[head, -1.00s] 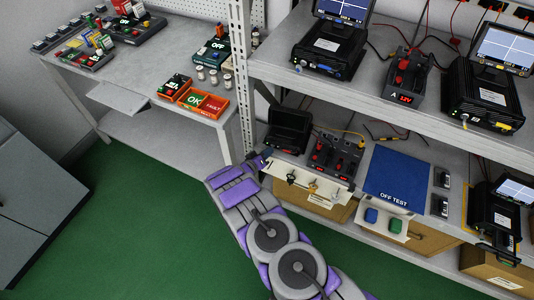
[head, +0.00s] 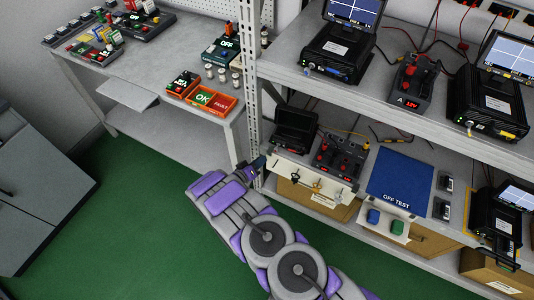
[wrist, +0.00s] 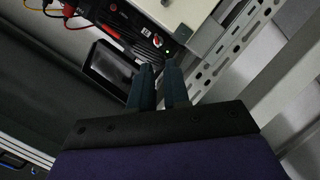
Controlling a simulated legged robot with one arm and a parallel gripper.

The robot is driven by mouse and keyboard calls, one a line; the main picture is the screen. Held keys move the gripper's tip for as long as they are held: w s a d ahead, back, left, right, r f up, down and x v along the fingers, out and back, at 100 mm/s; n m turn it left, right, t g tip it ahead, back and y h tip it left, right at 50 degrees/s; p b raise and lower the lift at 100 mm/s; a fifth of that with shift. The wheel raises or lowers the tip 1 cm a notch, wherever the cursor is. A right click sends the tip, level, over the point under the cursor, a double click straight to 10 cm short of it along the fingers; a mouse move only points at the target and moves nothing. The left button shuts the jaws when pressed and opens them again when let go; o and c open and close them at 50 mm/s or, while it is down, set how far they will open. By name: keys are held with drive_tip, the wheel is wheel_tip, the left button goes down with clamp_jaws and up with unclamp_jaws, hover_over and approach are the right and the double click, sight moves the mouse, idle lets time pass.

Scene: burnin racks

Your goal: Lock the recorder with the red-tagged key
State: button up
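My gripper (head: 257,163) is at the left end of the lower shelf, beside the rack post. In the wrist view its two dark fingers (wrist: 159,64) are a small gap apart, with nothing visible between them. A cream panel (head: 339,196) on the shelf front carries small key-like pieces (head: 316,186) and a dark knob-like piece (head: 294,179). No red tag can be made out there. No unit can be read as the recorder. A black unit with a dark screen (head: 296,130) stands behind the panel; a dark screen (wrist: 110,64) also shows in the wrist view.
The perforated rack post (head: 252,90) stands close to my gripper. The upper shelf holds black screened units (head: 334,52) and a red-knobbed supply (head: 412,84). A blue OFF TEST mat (head: 400,175) lies right of the panel. A bench (head: 150,70) stands left; green floor between is clear.

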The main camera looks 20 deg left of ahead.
drive_tip(key=p+v, duration=0.1)
drive_tip(key=v, duration=0.8)
drive_tip(key=shift+p, duration=0.35)
drive_tip(key=shift+a+f, duration=0.15)
